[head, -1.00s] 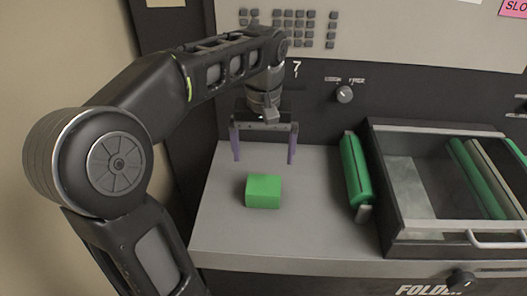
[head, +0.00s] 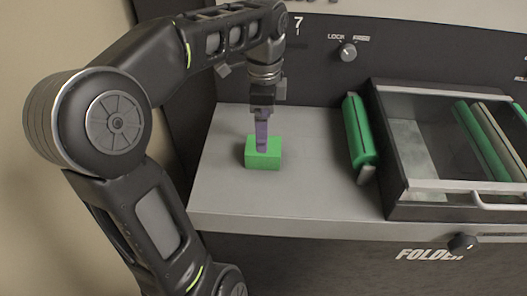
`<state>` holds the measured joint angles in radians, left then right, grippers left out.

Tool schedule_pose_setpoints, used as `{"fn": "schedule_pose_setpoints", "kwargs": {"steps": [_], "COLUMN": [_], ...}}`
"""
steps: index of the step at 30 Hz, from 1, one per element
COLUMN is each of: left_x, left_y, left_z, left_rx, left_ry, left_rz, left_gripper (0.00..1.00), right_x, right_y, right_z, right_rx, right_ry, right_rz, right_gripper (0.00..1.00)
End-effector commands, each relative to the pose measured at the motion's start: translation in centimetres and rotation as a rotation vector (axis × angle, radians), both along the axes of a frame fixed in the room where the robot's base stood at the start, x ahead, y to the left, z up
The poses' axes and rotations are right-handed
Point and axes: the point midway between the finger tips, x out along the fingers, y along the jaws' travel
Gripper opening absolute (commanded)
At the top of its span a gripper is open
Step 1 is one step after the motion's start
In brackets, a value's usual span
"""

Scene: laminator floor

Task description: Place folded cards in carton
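A small green block (head: 273,159), perhaps the folded cards, sits on the grey top of the folder machine. My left gripper (head: 262,143) points straight down at it. The gripper is seen edge-on, so only one purple finger shows, overlapping the block's top and upper front. The other finger is hidden, so I cannot tell how wide the gap is or whether the fingers touch the block. No carton is in view. My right gripper is not in view.
A green roller (head: 357,138) stands right of the block, beside a dark framed tray (head: 391,160) with more rollers and a handle. A black panel with a knob (head: 347,52) rises behind. The grey top (head: 310,190) is clear around the block.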

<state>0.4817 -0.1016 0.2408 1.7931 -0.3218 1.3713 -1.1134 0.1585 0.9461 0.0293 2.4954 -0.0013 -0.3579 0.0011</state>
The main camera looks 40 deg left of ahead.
Motion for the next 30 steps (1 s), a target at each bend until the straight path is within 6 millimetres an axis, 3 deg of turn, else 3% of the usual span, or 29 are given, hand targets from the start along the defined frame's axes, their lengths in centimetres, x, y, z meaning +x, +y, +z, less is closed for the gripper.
{"fn": "schedule_pose_setpoints", "kwargs": {"steps": [8,15,26,30], "left_x": [0.0,-0.1,0.0,-0.2], "left_y": [0.0,0.0,0.0,-0.1], "left_z": [-0.2,-2.5,-2.8,-4.3], "left_rx": [-0.001,0.000,0.000,0.000], "left_ry": [0.001,0.002,0.000,0.002], "left_rz": [0.002,0.003,0.004,0.004], "left_gripper": [0.89,0.89,0.89,0.89], "right_x": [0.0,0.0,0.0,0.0], "right_y": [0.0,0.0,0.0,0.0], "right_z": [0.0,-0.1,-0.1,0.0], "right_rx": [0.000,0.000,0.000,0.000], "right_ry": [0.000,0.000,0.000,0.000], "right_rz": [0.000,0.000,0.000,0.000], "right_gripper": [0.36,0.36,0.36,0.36]}}
